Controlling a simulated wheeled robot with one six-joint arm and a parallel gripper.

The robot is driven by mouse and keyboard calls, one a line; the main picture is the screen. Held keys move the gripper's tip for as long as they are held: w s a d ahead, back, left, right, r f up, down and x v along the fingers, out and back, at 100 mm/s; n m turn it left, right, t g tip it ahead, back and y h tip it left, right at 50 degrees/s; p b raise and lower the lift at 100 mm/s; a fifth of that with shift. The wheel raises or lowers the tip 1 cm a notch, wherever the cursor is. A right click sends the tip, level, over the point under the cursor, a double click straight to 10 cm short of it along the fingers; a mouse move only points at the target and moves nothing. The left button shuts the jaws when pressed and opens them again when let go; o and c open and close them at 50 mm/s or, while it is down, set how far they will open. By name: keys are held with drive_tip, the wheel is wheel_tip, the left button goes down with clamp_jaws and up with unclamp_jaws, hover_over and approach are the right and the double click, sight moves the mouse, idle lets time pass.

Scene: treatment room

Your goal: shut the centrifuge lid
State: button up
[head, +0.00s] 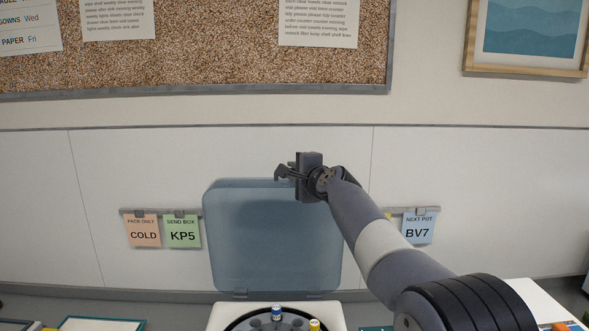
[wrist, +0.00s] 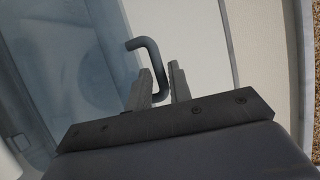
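The centrifuge (head: 222,318) is at the bottom middle of the head view, cut off by the frame's edge. Its bluish see-through lid (head: 262,240) stands open, upright on hinges at the back. My gripper (head: 284,173) is at the lid's top edge. In the wrist view, the dark bent lid handle (wrist: 149,50) runs down between the two fingers of my gripper (wrist: 161,78). The fingers are close together and look shut on the handle. The lid (wrist: 75,65) fills the left of the wrist view.
The rotor (head: 250,321) holds a blue-capped tube (head: 277,311) and a yellow-capped tube (head: 315,324). Note cards hang on the wall behind, including a green one (head: 182,232) and a blue one (head: 418,228). A teal-edged tray (head: 100,323) lies at lower left.

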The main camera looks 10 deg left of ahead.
clamp_jaws()
drive_tip(key=shift+f+b, duration=0.15)
drive_tip(key=shift+b, duration=0.15)
idle(0.4)
